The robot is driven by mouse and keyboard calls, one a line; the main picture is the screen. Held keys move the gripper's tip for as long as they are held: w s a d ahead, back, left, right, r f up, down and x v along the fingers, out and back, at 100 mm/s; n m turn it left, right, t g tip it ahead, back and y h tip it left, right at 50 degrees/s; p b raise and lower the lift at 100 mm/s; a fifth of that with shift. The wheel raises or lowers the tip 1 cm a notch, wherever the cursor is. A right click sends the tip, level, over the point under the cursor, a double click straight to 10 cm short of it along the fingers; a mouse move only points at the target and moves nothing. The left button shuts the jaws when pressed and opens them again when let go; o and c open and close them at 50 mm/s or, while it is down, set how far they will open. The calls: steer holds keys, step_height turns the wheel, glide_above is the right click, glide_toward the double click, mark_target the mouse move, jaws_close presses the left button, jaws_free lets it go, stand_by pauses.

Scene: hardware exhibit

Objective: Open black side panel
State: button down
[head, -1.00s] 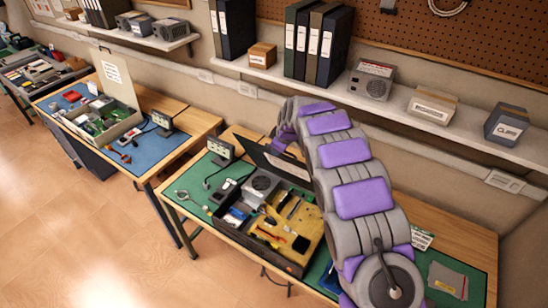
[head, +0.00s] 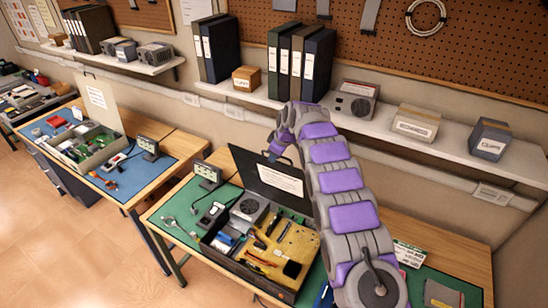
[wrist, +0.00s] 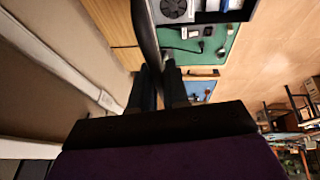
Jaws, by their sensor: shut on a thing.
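The black side panel (head: 268,172) stands raised at the back of an open computer case (head: 262,270) on the green mat. A white label is on the panel's inner face. In the wrist view the panel (wrist: 146,35) is a dark edge-on strip running down to the fingertips. My gripper (wrist: 160,76) is shut on the panel's edge. In the head view my purple and grey arm reaches over the right side of the case, and my gripper (head: 275,152) is at the panel's top edge, mostly hidden by the arm.
A shelf (head: 400,130) with binders and boxes runs along the wall behind the panel. A small monitor (head: 208,172) stands left of the case. Another open case (head: 92,145) sits on the blue mat farther left. Floor (head: 60,245) is clear.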

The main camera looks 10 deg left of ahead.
steer(key=shift+f, duration=0.15)
steer(key=c, duration=1.2)
jaws_free()
steer(key=shift+w+a, duration=0.2)
steer(key=shift+s, duration=0.1)
steer(key=b+v, duration=0.2)
steer(key=v, duration=1.5)
steer(key=shift+a, duration=0.15)
steer(key=shift+c, duration=0.2)
